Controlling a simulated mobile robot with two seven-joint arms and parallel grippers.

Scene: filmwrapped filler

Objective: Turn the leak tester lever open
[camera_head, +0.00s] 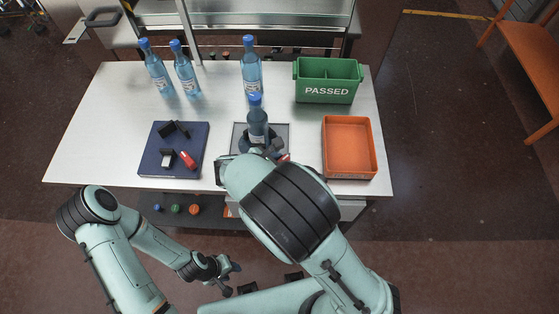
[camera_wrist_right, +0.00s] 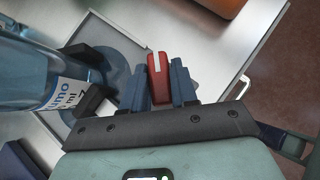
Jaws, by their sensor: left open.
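The leak tester (camera_head: 283,131) has a grey plate near the table's front edge. A blue bottle (camera_head: 257,124) stands on it, and black holders beside the bottle show in the right wrist view (camera_wrist_right: 92,98). The red lever with a white stripe (camera_wrist_right: 157,75) stands between my right gripper's blue fingers (camera_wrist_right: 160,88), which appear closed against both its sides. My left gripper (camera_head: 232,277) is open and empty, below the table's front edge.
A blue tray (camera_head: 153,163) with black parts and a red item lies left of the tester. Several bottles (camera_head: 187,75) stand at the back. The table's left front (camera_head: 90,150) is clear.

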